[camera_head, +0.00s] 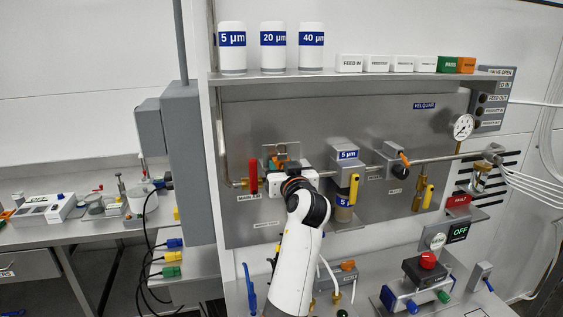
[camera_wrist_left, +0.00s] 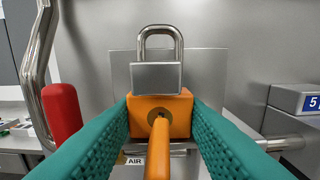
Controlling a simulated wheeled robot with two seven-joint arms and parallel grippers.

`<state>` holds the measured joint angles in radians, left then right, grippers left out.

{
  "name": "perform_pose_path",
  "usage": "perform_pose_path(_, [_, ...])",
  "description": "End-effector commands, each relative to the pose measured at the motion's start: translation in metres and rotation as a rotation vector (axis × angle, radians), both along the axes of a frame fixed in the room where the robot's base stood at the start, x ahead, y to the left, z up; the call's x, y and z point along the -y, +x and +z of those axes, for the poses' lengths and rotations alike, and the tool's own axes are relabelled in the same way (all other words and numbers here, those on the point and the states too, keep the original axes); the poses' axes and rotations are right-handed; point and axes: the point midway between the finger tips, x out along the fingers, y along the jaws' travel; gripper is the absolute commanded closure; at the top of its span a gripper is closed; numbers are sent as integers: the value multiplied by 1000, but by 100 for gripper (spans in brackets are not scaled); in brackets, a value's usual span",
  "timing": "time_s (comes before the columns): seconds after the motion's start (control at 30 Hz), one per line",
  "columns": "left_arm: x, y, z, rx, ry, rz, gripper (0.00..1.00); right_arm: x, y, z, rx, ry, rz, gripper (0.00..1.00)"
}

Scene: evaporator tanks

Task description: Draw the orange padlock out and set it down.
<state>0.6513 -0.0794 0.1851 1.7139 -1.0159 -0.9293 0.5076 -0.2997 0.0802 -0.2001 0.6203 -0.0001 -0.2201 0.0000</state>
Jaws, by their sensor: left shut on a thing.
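In the left wrist view, the orange padlock (camera_wrist_left: 178,107) has an orange body, with a grey metal block (camera_wrist_left: 155,78) and a steel shackle (camera_wrist_left: 160,38) above it. A brass disc shows on its front. An orange rod (camera_wrist_left: 158,155) runs from there toward the camera; I cannot tell what it belongs to. My left gripper (camera_wrist_left: 160,112) is shut on the orange body, one teal finger on each side. In the head view, my left gripper (camera_head: 281,170) is at the panel's left part, and its wrist hides most of the padlock. My right gripper is not in view.
A red handle (camera_head: 253,171) stands close left of my left gripper, on a steel pipe. A 5 µm filter unit (camera_head: 346,180) is close on the right. A shelf (camera_head: 350,77) with white canisters runs above. Below, the bench holds a red-knobbed box (camera_head: 425,270).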

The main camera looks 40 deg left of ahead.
Motion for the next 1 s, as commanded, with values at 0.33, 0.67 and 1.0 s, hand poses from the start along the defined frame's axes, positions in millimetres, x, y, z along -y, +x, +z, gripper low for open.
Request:
perform_pose_path(0.33, [0, 0, 2, 2, 1, 0, 90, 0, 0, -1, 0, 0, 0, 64])
perform_pose_path(0.67, [5, 6, 1, 3, 0, 0, 90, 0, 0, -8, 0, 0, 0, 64])
perform_pose_path(1.0, [12, 14, 1, 2, -1, -1, 90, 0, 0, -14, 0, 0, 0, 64])
